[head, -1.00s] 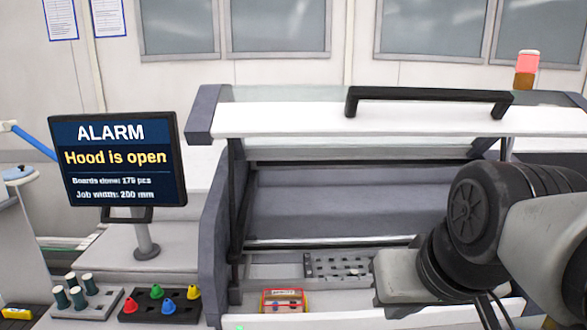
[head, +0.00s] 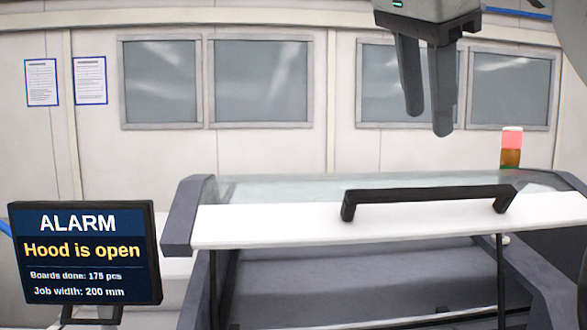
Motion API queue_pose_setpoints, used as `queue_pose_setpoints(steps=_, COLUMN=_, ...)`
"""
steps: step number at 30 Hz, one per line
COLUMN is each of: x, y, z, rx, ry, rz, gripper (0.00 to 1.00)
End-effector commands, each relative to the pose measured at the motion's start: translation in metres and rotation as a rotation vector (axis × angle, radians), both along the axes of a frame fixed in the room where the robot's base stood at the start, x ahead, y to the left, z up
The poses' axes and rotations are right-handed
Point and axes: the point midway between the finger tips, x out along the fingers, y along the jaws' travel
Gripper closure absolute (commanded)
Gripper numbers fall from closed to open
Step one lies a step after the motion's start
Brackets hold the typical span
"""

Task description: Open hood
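The hood (head: 290,229) of the machine is raised, with a white front edge and a glass top. Its black handle (head: 430,196) runs along the front edge. Below the hood, the machine's dark interior (head: 360,275) is open to view. The screen (head: 84,253) at the lower left reads "ALARM" and "Hood is open". My gripper (head: 425,124) hangs at the upper right, above the handle and apart from it. Its two fingers point down with a gap between them, and nothing is held.
A signal lamp (head: 512,148) with a lit red top stands behind the hood at the right. Thin black struts (head: 501,275) show under the hood. The back wall has windows (head: 261,82) and posted sheets (head: 90,80). The space left of my gripper is clear.

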Motion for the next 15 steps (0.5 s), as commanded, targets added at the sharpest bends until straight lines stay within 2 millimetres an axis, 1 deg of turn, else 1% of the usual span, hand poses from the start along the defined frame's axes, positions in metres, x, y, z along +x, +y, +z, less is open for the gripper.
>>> queue_pose_setpoints(steps=1, x=-0.001, y=-0.001, z=0.01, rx=0.019, ry=-0.022, rz=-0.048, gripper=0.61)
queue_pose_setpoints(steps=3, x=-0.003, y=-0.002, z=0.017, rx=0.041, ry=-0.039, rz=-0.098, gripper=0.61)
queue_pose_setpoints(steps=7, x=-0.005, y=-0.004, z=0.019, rx=0.055, ry=-0.053, rz=-0.137, gripper=0.61)
queue_pose_setpoints(steps=11, x=0.0, y=-0.009, z=0.009, rx=0.054, ry=-0.05, rz=-0.138, gripper=0.61)
queue_pose_setpoints(steps=14, x=0.006, y=-0.015, z=-0.004, rx=0.055, ry=-0.048, rz=-0.137, gripper=0.61)
queue_pose_setpoints(steps=15, x=0.01, y=-0.018, z=-0.012, rx=0.055, ry=-0.048, rz=-0.137, gripper=0.61)
